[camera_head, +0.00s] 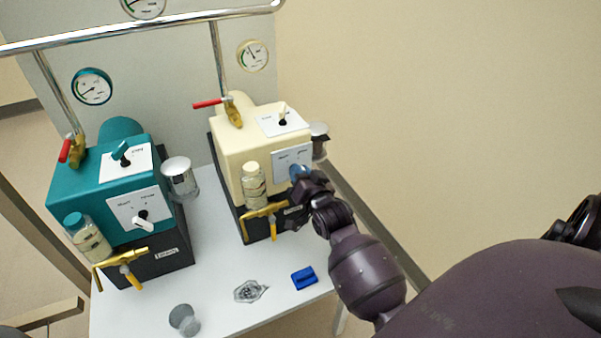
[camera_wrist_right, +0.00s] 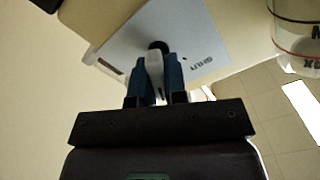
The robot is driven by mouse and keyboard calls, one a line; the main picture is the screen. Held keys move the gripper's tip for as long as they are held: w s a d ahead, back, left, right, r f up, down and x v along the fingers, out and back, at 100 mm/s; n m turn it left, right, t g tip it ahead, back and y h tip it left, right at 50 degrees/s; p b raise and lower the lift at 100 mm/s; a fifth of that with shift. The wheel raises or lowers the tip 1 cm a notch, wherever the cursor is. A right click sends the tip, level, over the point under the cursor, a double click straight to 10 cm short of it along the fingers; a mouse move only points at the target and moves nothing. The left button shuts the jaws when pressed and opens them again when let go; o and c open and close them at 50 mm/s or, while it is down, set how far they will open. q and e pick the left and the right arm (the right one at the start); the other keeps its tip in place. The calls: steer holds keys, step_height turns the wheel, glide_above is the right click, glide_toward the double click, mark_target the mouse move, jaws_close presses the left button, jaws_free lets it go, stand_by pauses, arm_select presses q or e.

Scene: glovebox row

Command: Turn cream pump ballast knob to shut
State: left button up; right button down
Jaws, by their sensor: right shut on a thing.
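The cream pump (camera_head: 240,150) stands on a black base at the back of the white table. Its front panel (camera_head: 280,160) carries the ballast knob, which my right gripper hides in the head view. My right gripper (camera_head: 298,173) reaches the panel from the right. In the right wrist view the blue fingers (camera_wrist_right: 156,75) are shut on the white knob (camera_wrist_right: 154,66), one on each side. The panel there (camera_wrist_right: 195,50) shows the word SHUT right of the knob. The knob's exact pointing is hard to tell. My left gripper is not in view.
The teal pump (camera_head: 85,190), with its own white knob (camera_head: 143,222), stands to the left. A sample bottle (camera_head: 254,185) and brass valve (camera_head: 263,210) sit close left of my gripper.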

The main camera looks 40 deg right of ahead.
steer(key=shift+r+n+p, duration=0.25)
steer(key=shift+n+p, duration=0.15)
steer(key=shift+n, duration=0.1)
steer(key=shift+a+n+p, duration=0.1)
steer(key=shift+n+p, duration=0.5)
steer(key=shift+n, duration=0.4)
steer(key=shift+n+p, duration=0.35)
steer(key=shift+n, duration=0.55)
steer(key=shift+a+f+n, duration=0.1)
steer(key=shift+n, duration=0.2)
steer(key=c, duration=1.2)
jaws_free()
steer(key=shift+f, duration=0.1)
steer(key=shift+o, duration=0.2)
